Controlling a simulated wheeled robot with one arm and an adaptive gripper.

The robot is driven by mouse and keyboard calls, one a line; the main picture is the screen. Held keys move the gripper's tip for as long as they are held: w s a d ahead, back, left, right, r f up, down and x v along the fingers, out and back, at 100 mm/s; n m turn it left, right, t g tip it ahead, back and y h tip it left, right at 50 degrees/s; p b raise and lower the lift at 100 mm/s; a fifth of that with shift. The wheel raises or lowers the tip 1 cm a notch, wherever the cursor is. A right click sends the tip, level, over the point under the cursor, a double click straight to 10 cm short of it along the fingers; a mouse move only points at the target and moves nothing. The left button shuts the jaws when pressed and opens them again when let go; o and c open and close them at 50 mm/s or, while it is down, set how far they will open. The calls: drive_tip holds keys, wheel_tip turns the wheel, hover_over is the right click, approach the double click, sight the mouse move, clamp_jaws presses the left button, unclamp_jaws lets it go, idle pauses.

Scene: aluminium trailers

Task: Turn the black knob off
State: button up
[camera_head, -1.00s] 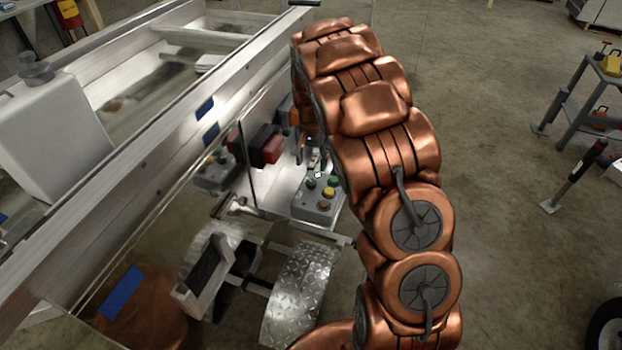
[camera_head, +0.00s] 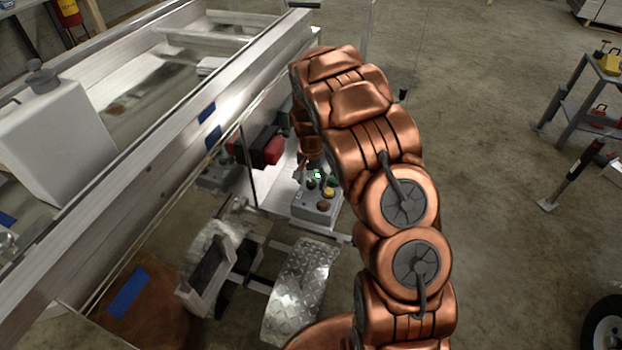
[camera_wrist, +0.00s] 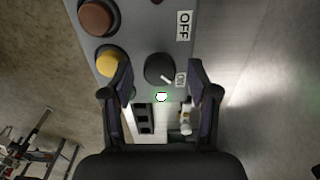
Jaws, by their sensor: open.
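The black knob (camera_wrist: 159,68) sits on a grey control box (camera_wrist: 142,20) in the wrist view. Its white mark points toward the "ON" label (camera_wrist: 180,79), and an "OFF" label (camera_wrist: 184,25) is further up the panel. My gripper (camera_wrist: 161,66) is open, with one finger on each side of the knob in the picture. I cannot tell whether the fingers touch it. In the head view the control box (camera_head: 316,210) stands on a metal ledge, and my arm and gripper cover part of it.
A yellow button (camera_wrist: 108,61) and a brown button (camera_wrist: 97,17) lie left of the knob. A red and black part (camera_head: 268,149) is beside the box in the head view.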

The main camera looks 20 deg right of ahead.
clamp_jaws()
idle(0.4)
drive_tip(key=shift+f+b, duration=0.1)
drive_tip(key=shift+b, duration=0.35)
drive_tip(key=n+b, duration=0.3)
drive_tip(key=shift+f, duration=0.25)
drive_tip(key=n+b, duration=0.5)
drive_tip(key=shift+a+r, duration=0.1)
drive_tip(key=n+b, duration=0.2)
drive_tip(key=n, duration=0.3)
drive_tip(key=shift+r+b, duration=0.1)
drive_tip(key=shift+b, duration=0.25)
drive_tip(key=n+b, duration=0.1)
drive_tip(key=n, duration=0.3)
drive_tip(key=shift+r+n, duration=0.1)
drive_tip(key=shift+n, duration=0.3)
